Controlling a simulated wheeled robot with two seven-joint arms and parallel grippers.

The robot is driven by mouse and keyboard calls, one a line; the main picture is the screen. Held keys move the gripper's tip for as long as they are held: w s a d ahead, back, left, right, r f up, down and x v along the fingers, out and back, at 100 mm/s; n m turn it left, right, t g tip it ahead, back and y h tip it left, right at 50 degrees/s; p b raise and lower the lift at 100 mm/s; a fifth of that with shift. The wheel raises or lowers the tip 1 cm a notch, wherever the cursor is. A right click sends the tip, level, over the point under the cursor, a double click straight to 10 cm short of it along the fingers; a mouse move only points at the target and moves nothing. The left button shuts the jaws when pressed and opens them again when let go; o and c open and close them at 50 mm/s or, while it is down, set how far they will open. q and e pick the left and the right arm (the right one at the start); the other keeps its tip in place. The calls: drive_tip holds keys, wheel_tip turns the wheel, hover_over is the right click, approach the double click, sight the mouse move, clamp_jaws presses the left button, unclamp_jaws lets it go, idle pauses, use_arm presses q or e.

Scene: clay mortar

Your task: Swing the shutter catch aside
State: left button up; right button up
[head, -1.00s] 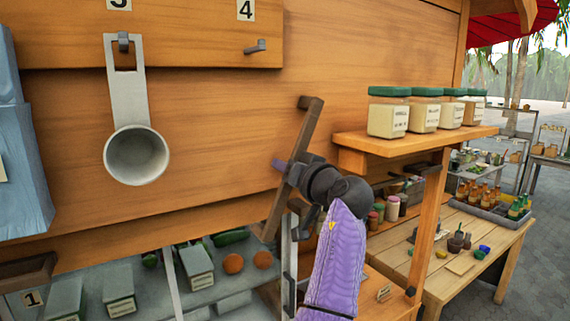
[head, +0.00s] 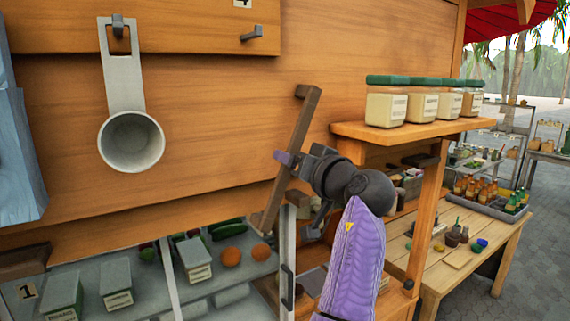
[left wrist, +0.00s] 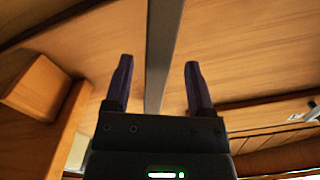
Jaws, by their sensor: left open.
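The shutter catch looks to be the long brown bar (head: 301,118) that stands tilted against the wooden panel in the head view, its top leaning right. My left gripper (head: 284,158) is at the bar's middle, with one purple fingertip showing past its left side. In the left wrist view the bar (left wrist: 162,50) runs between the two open fingers (left wrist: 158,80), with a gap visible on both sides. The left gripper is open and holds nothing. My wrist hides part of the panel behind it. My right gripper is not in view.
A shelf with several green-lidded jars (head: 386,106) juts out right of the bar. A white scoop (head: 131,140) hangs from a hook at left. Below the panel is a case (head: 215,275) with produce and boxes. A wooden table (head: 455,245) stands at right.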

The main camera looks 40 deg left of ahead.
use_arm(q)
drive_tip(key=b+v, duration=0.1)
drive_tip(key=v, duration=0.5)
drive_tip(key=shift+f+b, duration=0.1)
drive_tip(key=shift+b, duration=0.2)
